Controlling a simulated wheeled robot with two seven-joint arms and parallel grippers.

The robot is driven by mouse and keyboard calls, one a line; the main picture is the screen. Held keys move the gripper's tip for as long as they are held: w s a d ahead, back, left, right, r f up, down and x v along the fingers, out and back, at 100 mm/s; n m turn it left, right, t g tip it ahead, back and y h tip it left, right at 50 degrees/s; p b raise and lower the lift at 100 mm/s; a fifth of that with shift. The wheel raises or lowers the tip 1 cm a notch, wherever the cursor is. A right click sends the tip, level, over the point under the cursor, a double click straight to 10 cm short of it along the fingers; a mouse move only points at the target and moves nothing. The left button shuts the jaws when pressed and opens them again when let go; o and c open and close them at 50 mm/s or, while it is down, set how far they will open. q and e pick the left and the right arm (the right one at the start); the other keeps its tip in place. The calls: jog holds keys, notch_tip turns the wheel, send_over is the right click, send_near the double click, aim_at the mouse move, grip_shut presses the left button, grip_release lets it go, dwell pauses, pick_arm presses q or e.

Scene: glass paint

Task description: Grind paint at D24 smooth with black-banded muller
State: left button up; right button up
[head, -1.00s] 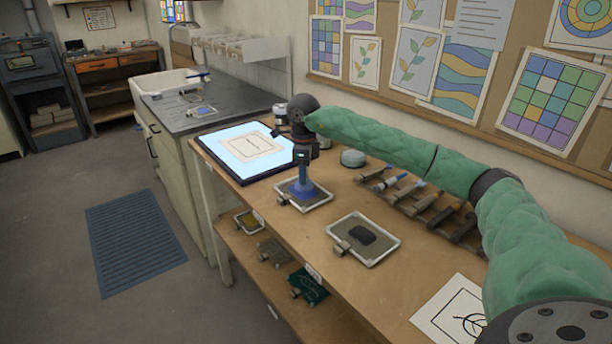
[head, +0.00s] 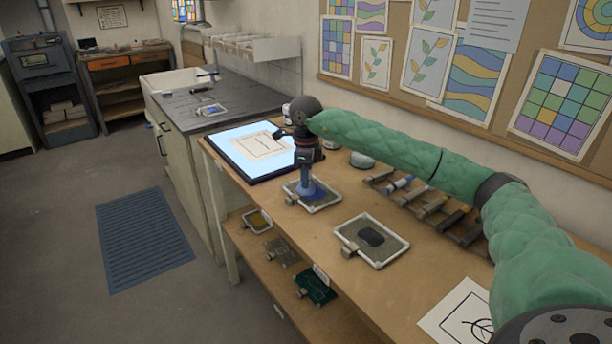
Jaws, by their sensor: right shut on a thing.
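My right gripper (head: 307,163) is at the end of the green-sleeved arm, pointing down. It is shut on the upper part of a muller (head: 307,187), which stands about upright with its foot on a pale-rimmed slab (head: 332,207). Blue paint (head: 318,194) shows on the slab, mostly right of the muller's foot. The gripper hides the muller's top, and I cannot make out its band colour. A second slab (head: 360,256) with a dark patch of paint (head: 371,237) lies nearer on the bench. I cannot read the slab labels. My left gripper is not in view.
A lit light table (head: 240,148) lies behind the slab. A wooden rack (head: 432,207) with several mullers lies along the wall side. More slabs, yellow (head: 257,221) and green (head: 318,286) among them, sit on the lower shelf. A drawing sheet (head: 455,312) lies near the front.

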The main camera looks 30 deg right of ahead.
jog(key=shift+s+d+f, duration=0.1)
jog(key=shift+s, duration=0.95)
jog(key=shift+s+d+b, duration=0.4)
jog(key=shift+d+b, duration=0.05)
jog(key=shift+d, duration=0.25)
jog(key=shift+w+d, duration=0.55)
jog(key=shift+w, duration=0.05)
jog(key=shift+w+a, duration=0.1)
jog(key=shift+w, duration=0.95)
jog(key=shift+w+a, duration=0.45)
jog(key=shift+a, duration=0.25)
jog(key=shift+s+a, duration=0.55)
jog(key=shift+s+d+b, duration=0.1)
jog(key=shift+s+b, duration=0.3)
jog(key=shift+s, duration=0.75)
jog(key=shift+s+d, duration=0.4)
jog(key=shift+d, duration=0.3)
jog(key=shift+w+d+b, duration=0.35)
jog(key=shift+w+d, duration=0.25)
jog(key=shift+w+a, duration=0.2)
jog(key=shift+w, duration=0.85)
jog(key=shift+w+a, duration=0.5)
jog(key=shift+a, duration=0.15)
jog(key=shift+s+a, duration=0.55)
jog(key=shift+s, duration=0.15)
